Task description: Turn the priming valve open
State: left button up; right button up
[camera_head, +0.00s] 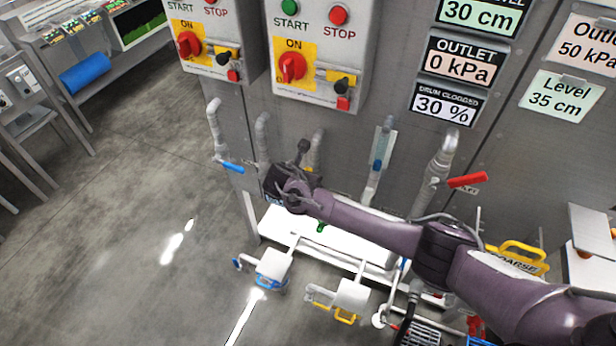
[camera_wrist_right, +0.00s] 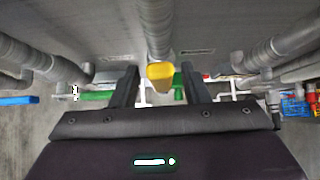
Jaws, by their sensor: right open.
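My right arm reaches in from the right in the head view, and its gripper (camera_head: 279,183) is at the pipes low on the grey panel. Its fingers are hard to make out there. In the right wrist view the gripper (camera_wrist_right: 160,88) is open, with a yellow pipe end or handle (camera_wrist_right: 160,77) in the gap between the fingers. I cannot tell whether it touches them. A green part (camera_wrist_right: 178,85) shows behind it, and a green lever (camera_wrist_right: 97,95) lies left of the left finger. No label shows which is the priming valve. My left gripper is out of view.
A blue-handled valve (camera_head: 232,167) is left of my gripper and a red-handled valve (camera_head: 468,180) is to the right. A white tray (camera_head: 270,222) and pipework lie below. The control boxes (camera_head: 318,50) are above. The floor at left is clear.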

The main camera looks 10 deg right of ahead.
jog(key=v, duration=0.7)
jog(key=shift+b, duration=0.45)
jog(key=s+d+f+m+g+y+b, duration=0.1)
jog(key=s+d+f+m, duration=0.3)
jog(key=f, duration=0.7)
jog(key=s+d+f+m+g+y+b, duration=0.1)
jog(key=s+f+m+g+y, duration=0.1)
jog(key=s+f+m, duration=0.6)
jog(key=s+d+f+m+g+y, duration=0.1)
jog(key=s+d+f, duration=0.2)
jog(key=f, duration=1)
jog(key=s+d+f+m, duration=0.2)
jog(key=s+f+m, duration=0.2)
jog(key=s, duration=0.7)
jog(key=s+d+f+m+g+b, duration=0.1)
jog(key=s+f+m, duration=0.4)
jog(key=s, duration=0.7)
jog(key=s+d+f+m+g+y, duration=0.1)
jog(key=s+d+f+m, duration=0.3)
jog(key=s+f, duration=0.3)
jog(key=s, duration=0.5)
jog(key=shift+f+m+b, duration=0.3)
jog(key=shift+m+b, duration=0.1)
